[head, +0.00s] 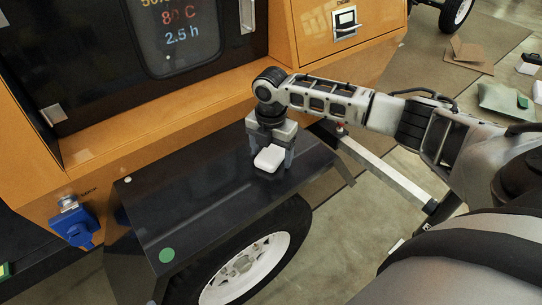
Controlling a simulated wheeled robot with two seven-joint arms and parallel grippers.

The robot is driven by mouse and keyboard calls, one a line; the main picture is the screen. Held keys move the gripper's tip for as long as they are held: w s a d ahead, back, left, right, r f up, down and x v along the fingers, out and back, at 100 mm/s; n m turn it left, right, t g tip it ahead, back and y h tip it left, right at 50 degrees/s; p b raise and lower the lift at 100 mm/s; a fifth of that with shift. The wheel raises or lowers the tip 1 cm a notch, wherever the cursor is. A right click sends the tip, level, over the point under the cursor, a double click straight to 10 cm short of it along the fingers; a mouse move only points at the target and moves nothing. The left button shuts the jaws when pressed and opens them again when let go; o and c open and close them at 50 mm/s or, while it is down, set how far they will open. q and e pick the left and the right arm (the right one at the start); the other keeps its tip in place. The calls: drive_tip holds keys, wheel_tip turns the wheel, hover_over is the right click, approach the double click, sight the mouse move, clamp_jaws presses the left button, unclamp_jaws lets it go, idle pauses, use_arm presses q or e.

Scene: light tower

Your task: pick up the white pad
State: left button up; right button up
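The white pad (268,160) is a small block with rounded corners on or just above the black fender (195,205) of the orange machine. My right gripper (271,156) points down over the fender, with its grey fingers on either side of the pad. I cannot tell whether the fingers press on the pad or stand a little apart from it. Whether the pad touches the fender is also unclear. My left gripper is not in view.
The orange machine (305,42) with a dark display panel rises behind the fender. A wheel (245,270) is below it. A blue connector (74,226) is at the left and a green dot (167,255) marks the fender. A grey bar (385,172) juts out right. Cardboard (468,52) lies on the floor.

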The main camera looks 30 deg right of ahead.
drive_tip(key=c, duration=0.8)
drive_tip(key=shift+r, duration=0.2)
